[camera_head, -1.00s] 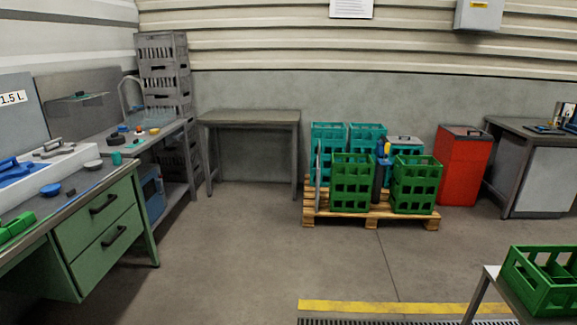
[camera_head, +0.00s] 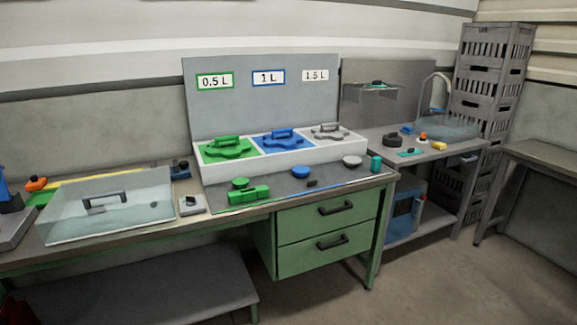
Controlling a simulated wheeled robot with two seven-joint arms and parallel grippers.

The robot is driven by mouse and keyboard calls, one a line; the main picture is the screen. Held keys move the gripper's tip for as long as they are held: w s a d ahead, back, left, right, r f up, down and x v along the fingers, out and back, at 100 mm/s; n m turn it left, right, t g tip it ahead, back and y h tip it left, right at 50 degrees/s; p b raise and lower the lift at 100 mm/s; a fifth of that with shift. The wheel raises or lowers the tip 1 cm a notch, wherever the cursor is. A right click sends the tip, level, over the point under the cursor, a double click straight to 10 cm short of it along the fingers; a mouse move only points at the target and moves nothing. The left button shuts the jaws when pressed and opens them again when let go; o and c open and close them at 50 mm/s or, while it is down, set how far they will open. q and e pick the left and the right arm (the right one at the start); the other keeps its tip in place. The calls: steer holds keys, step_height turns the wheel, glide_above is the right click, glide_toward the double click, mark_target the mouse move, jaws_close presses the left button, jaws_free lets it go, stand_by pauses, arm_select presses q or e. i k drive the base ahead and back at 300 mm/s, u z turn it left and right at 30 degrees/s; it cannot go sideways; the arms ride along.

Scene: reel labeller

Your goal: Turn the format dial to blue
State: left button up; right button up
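I cannot make out a format dial for certain. A green format piece (camera_head: 228,149), a blue format piece (camera_head: 283,140) and a grey format piece (camera_head: 329,132) with handles sit in a white tray (camera_head: 305,164) on the bench. Behind them a grey panel (camera_head: 262,108) carries the labels 0.5 L, framed green, 1 L, framed blue, and 1.5 L. Neither gripper is in view.
A clear-lidded box with a handle (camera_head: 108,205) stands on the bench at left, by a partly cut-off blue and grey device (camera_head: 10,215). Green drawers (camera_head: 327,228) are below the bench. A sink table (camera_head: 440,155) and stacked grey crates (camera_head: 492,90) stand right. Floor is clear at lower right.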

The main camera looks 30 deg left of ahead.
mark_target(190, 200)
steer(key=u, duration=1.25)
steer(key=i, duration=1.5)
steer(key=u, duration=0.75)
